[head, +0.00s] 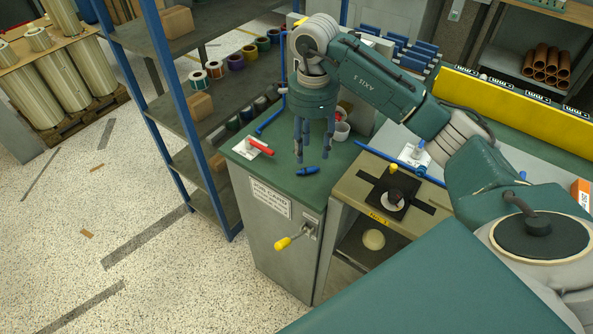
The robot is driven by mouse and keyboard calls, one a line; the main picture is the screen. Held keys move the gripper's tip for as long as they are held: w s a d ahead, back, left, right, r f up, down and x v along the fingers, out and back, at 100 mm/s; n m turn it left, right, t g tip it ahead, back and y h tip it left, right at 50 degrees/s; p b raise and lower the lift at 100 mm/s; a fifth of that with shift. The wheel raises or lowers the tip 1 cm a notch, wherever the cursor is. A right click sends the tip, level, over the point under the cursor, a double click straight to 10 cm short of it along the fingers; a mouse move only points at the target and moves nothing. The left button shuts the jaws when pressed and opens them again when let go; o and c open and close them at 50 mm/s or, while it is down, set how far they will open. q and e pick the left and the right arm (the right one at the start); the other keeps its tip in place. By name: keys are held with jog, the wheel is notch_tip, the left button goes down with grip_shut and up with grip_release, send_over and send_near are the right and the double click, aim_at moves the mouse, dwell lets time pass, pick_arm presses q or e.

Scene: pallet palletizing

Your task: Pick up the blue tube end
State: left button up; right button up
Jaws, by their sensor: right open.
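The blue tube end (307,170) is a short blue piece lying on the green top of the grey cabinet (278,176). My right gripper (306,158) points down just above it, with its fingers apart and nothing between them. The fingertips are close to the blue piece; I cannot tell whether they touch it. My left gripper is not in view.
A red-and-white item (259,146) lies left on the green top, and white cups (341,130) stand behind. A blue rod (400,163) lies to the right. Blue-framed shelving (165,95) stands close on the left.

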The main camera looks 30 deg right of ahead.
aim_at(309, 170)
jog(key=shift+d+f, duration=0.2)
jog(key=shift+f, duration=0.35)
jog(key=shift+d+f, duration=0.2)
jog(key=shift+f, duration=0.3)
jog(key=shift+a+f+p, duration=0.2)
jog(key=shift+f+p, duration=0.05)
jog(key=shift+p, duration=0.05)
jog(key=f, duration=0.1)
jog(key=f+p, duration=0.2)
jog(key=f, duration=0.1)
jog(key=shift+a+f, duration=0.1)
jog(key=shift+a, duration=0.2)
jog(key=shift+d+f, duration=0.1)
jog(key=shift+f, duration=0.25)
jog(key=shift+c, duration=1)
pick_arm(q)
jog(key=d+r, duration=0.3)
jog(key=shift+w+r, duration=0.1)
pick_arm(e)
jog(key=c, duration=0.8)
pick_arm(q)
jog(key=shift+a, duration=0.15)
